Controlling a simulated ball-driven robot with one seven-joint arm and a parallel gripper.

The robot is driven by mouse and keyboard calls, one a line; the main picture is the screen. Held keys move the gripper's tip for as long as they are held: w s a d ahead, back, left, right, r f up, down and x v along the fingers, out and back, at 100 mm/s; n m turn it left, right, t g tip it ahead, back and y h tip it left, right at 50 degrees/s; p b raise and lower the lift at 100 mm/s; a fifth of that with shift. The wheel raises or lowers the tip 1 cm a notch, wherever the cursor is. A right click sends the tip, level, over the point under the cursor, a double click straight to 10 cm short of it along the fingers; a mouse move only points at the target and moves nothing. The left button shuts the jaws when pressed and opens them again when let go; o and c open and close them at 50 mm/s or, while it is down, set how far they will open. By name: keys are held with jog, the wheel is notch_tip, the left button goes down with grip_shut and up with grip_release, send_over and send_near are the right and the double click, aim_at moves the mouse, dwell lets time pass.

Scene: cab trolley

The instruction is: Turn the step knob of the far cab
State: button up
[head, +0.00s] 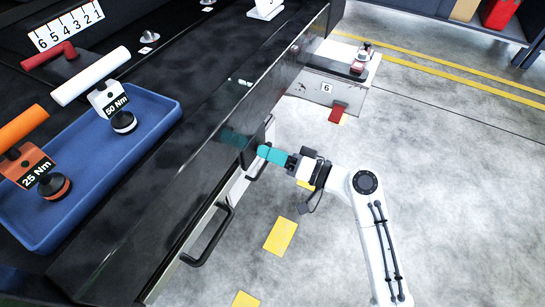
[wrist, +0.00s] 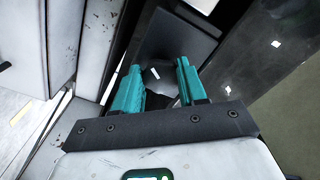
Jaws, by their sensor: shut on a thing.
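My gripper (head: 268,153) has teal fingers and is at the side of the long black bench, beside a black handle bar. In the wrist view its fingers (wrist: 155,80) stand apart, with a dark square-edged part (wrist: 175,45) at their tips. It is shut on a dark part, but I cannot tell whether that is a knob or a handle. No step knob can be made out clearly.
The black bench (head: 185,175) runs diagonally along my left, with a black handle (head: 212,238) jutting out nearer. A blue tray (head: 90,160) holds torque tools marked 25 Nm and 50 Nm. The grey floor to the right is open, with yellow patches (head: 281,236) and lines.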

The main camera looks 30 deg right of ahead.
jog(key=shift+f+n, duration=0.1)
jog(key=shift+n, duration=0.2)
jog(key=o, duration=1.1)
jog(key=shift+c, duration=0.2)
jog(key=p+v, duration=0.2)
jog(key=v, duration=0.8)
jog(key=shift+s+d, duration=0.2)
jog(key=shift+s, duration=0.15)
